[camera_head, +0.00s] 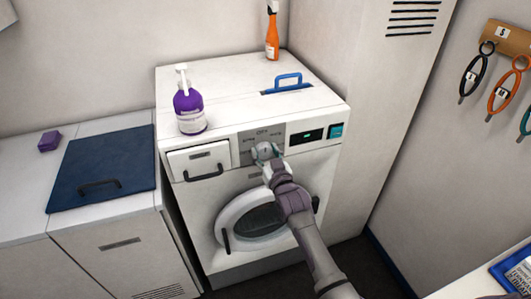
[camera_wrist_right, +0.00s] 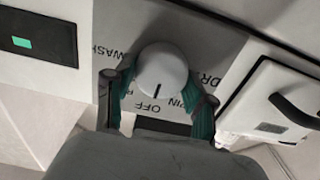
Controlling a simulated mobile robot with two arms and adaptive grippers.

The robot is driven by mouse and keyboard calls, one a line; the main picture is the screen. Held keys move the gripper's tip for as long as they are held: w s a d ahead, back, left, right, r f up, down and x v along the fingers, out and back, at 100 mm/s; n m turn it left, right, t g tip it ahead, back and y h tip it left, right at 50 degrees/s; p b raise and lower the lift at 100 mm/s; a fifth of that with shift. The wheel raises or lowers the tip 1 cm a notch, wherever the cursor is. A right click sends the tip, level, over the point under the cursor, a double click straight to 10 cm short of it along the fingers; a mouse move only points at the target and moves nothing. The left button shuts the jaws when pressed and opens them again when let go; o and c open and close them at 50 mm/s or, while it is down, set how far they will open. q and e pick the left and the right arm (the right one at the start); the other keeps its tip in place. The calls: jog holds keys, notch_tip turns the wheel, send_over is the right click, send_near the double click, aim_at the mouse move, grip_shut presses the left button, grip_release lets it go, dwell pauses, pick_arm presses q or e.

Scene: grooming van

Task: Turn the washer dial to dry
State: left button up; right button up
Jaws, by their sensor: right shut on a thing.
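The washer (camera_head: 285,172) is white with a round door at the front. Its round white dial (camera_wrist_right: 162,72) sits on a grey panel (camera_head: 247,141). In the right wrist view the labels OFF, SPIN, WASH and one starting with DR stand around it. The dial's dark pointer line faces the OFF label. My right gripper (camera_head: 266,155) reaches the panel from the front; in the wrist view its teal fingers (camera_wrist_right: 160,102) are on both sides of the dial and shut on it. My left gripper is in neither view.
A drawer with a dark handle (camera_head: 204,173) is left of the dial; a small display (camera_head: 307,135) is right. A purple-and-white pump bottle (camera_head: 189,108) and an orange bottle (camera_head: 272,35) stand on top. A tall cabinet (camera_head: 385,110) stands close on the right.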

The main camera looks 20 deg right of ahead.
jog(key=shift+n, duration=0.4)
jog(key=n, duration=0.3)
jog(key=shift+a, duration=0.1)
jog(key=n, duration=0.4)
jog(key=shift+a+f+n+b, duration=0.1)
jog(key=shift+n+b, duration=0.2)
jog(key=shift+b, duration=0.1)
jog(key=n+b, duration=0.1)
jog(key=n, duration=0.4)
jog(key=shift+f, duration=0.1)
jog(key=shift+f+n+b, duration=0.1)
jog(key=shift+n+b, duration=0.2)
jog(key=shift+n, duration=1.9)
jog(key=o, duration=1.1)
jog(key=shift+a, duration=0.1)
jog(key=shift+o, duration=0.2)
